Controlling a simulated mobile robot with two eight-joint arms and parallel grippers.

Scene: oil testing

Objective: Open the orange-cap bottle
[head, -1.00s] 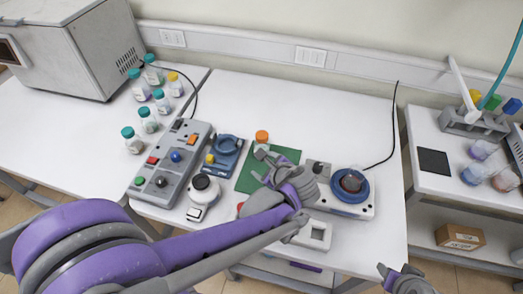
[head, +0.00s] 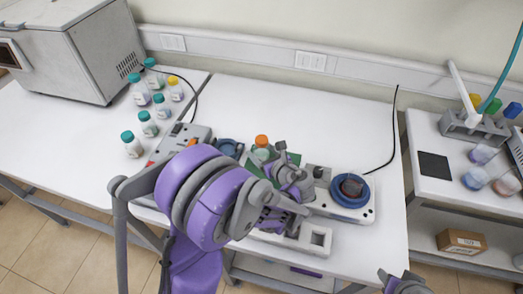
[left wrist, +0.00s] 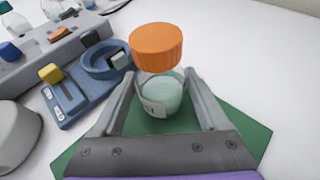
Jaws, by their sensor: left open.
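The orange-cap bottle (head: 261,149) stands upright on a green mat (head: 295,158), with its orange cap (head: 262,140) on top. In the left wrist view the orange cap (left wrist: 156,46) sits on the clear bottle (left wrist: 160,97), which has a white label and pale green contents. My left gripper (head: 272,158) is open, and its fingers (left wrist: 160,85) lie either side of the bottle's body, below the cap. Gaps show beside the bottle, so it is not clamped. My right gripper (head: 397,279) is at the bottom right edge, partly cut off; its jaw state is unclear.
A blue fixture (left wrist: 108,60) with a yellow knob and a grey control panel (left wrist: 45,50) stand left of the bottle. A white device with a blue ring (head: 366,197) stands to the right. Several teal-cap bottles (head: 148,125) are further left. The table's back is clear.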

